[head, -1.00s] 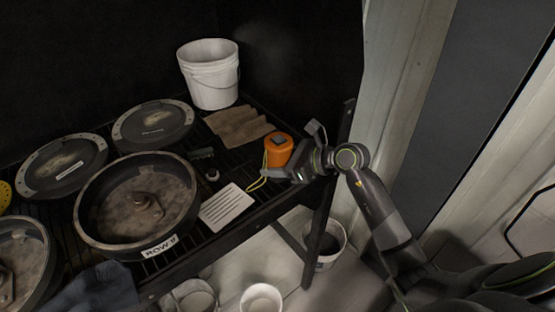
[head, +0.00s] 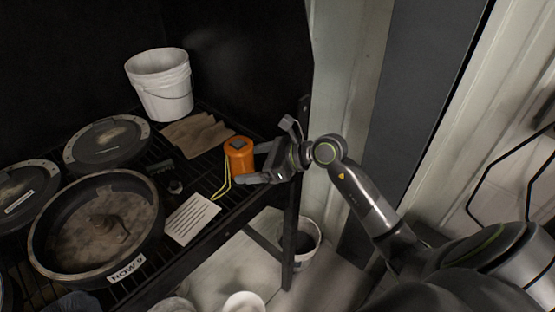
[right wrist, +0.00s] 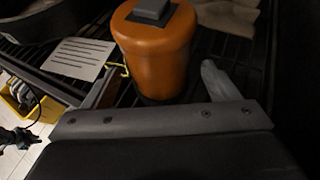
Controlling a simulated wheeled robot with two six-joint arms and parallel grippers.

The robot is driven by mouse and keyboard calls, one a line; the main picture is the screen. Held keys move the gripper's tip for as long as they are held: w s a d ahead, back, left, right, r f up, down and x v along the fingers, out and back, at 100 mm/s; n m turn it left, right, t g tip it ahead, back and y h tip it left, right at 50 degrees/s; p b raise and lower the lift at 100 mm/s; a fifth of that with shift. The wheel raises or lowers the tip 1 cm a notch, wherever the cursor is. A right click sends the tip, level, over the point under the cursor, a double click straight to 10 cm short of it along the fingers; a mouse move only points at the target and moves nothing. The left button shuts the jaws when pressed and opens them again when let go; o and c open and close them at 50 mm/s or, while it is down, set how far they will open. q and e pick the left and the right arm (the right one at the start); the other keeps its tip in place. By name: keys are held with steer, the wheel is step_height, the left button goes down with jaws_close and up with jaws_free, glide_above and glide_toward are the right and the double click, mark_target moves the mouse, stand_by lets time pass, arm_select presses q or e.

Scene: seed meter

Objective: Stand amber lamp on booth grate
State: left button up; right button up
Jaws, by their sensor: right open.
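The amber lamp (head: 239,158) is an orange cylinder with a dark square cap and a yellow cord loop. It stands upright on the black slatted booth grate (head: 150,146), near the right end. My right gripper (head: 256,163) is open, just right of the lamp, with its fingers pointing at it. In the right wrist view the lamp (right wrist: 154,52) stands upright ahead of the palm, with one finger on either side at its base; I cannot tell whether they touch it. My left gripper is not in view.
A white card (head: 192,219) and a brown cloth (head: 196,134) lie close to the lamp on the grate. A white bucket (head: 161,86) stands behind. A round pan labelled ROW (head: 70,260) and dark discs fill the left. Another bucket (head: 300,243) stands below the grate's edge.

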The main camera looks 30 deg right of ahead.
steer(key=b+v, duration=0.1)
steer(key=v, duration=0.7)
stand_by(0.6)
